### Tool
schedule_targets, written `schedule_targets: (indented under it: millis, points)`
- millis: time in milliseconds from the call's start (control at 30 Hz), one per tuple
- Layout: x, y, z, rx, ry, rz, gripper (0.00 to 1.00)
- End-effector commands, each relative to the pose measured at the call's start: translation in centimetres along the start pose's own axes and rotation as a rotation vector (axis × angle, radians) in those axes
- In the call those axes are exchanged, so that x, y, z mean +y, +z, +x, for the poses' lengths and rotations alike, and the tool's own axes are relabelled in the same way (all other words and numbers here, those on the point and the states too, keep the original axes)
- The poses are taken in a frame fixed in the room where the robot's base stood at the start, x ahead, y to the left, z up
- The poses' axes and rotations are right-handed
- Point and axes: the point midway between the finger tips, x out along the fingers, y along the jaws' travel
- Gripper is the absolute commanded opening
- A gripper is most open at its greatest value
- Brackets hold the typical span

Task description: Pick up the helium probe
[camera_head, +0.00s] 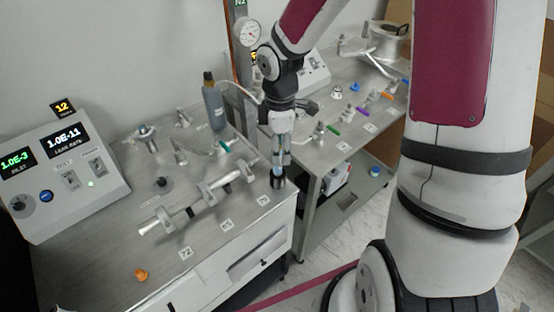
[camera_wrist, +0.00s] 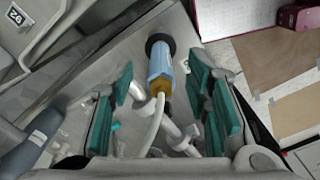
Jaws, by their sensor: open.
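The helium probe (camera_wrist: 160,62) is light blue with a brass-coloured end and a pale hose running from it. In the wrist view it lies between the two teal finger pads of my gripper (camera_wrist: 160,78), with a gap on each side. Its far end sits in a dark round holder (camera_wrist: 160,42). In the head view the probe (camera_head: 278,172) stands roughly upright at the bench's right front corner, in the black holder (camera_head: 278,183). My gripper (camera_head: 282,150) is open and points down over it, hiding the probe's upper part.
A metal manifold (camera_head: 200,195) with several fittings lies left of the probe. A grey bottle (camera_head: 214,108) stands behind. The leak detector (camera_head: 62,168) is at far left, and an orange cap (camera_head: 141,275) at the front. A second bench (camera_head: 345,150) stands to the right.

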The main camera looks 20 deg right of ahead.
Motion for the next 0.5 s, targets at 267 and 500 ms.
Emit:
schedule_targets:
  millis: [267,500]
  points:
    - [-0.2,-0.3,2.6,0.0,-0.004,-0.001,0.44]
    - [-0.1,-0.4,5.3,0.0,-0.001,0.0,0.44]
